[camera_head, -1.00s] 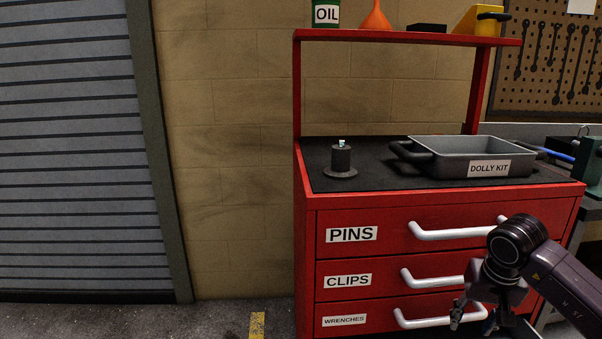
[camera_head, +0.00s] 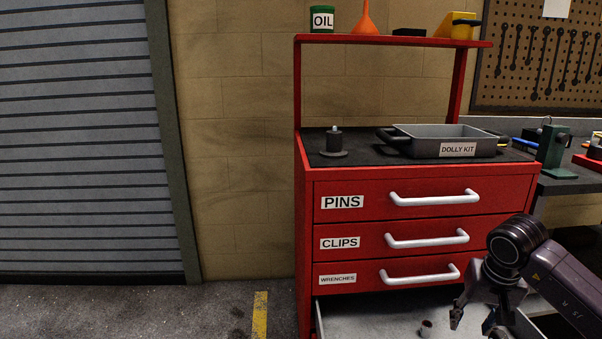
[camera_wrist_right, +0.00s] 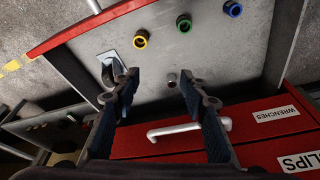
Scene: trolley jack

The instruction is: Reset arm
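My right gripper (camera_head: 478,326) hangs at the lower right of the head view, in front of the red cabinet (camera_head: 308,230) and near its open bottom drawer (camera_head: 370,318). In the right wrist view the two fingers of the right gripper (camera_wrist_right: 161,80) are spread apart. No object is held between them. A small grey piece (camera_wrist_right: 172,77) shows beyond, in the gap between the fingertips. My left gripper is not in view.
The drawer holds yellow (camera_wrist_right: 140,39), green (camera_wrist_right: 184,23) and blue (camera_wrist_right: 233,9) rings. The drawers marked PINS, CLIPS and WRENCHES are shut. The dolly kit tray (camera_head: 458,149) and a dark flanged post (camera_head: 334,144) stand on top. Floor at left is clear.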

